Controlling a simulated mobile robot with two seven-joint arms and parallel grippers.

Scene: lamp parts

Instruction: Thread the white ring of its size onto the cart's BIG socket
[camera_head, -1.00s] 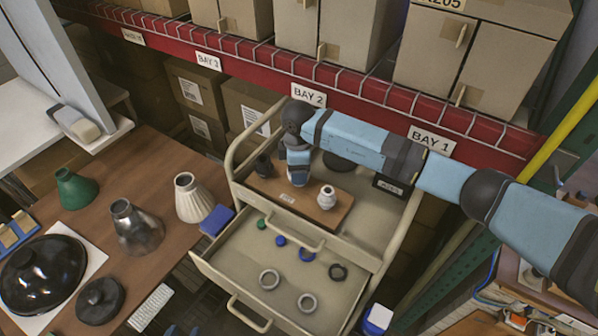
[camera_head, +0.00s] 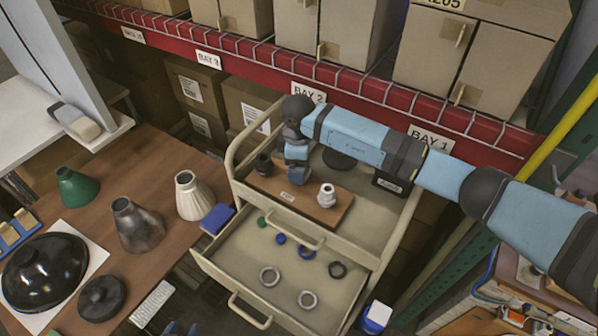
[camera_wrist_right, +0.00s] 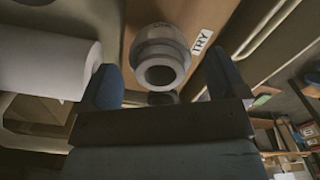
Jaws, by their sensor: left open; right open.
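A board (camera_head: 306,205) on the cart's top carries a white stepped socket (camera_head: 327,195) on its right and a dark socket (camera_head: 262,164) on its left. I cannot read which is BIG. My right gripper (camera_head: 298,178) is over the board between them. In the right wrist view its blue fingers (camera_wrist_right: 163,85) are spread and empty, with the white socket (camera_wrist_right: 160,55) ahead. Only the blue fingertips of my left gripper (camera_head: 183,330) show at the bottom edge, apart.
The cart's rails (camera_head: 250,130) rise around the board. The wooden table (camera_head: 165,240) at left holds lamp shades and bases. A red shelf beam (camera_head: 270,75) runs behind.

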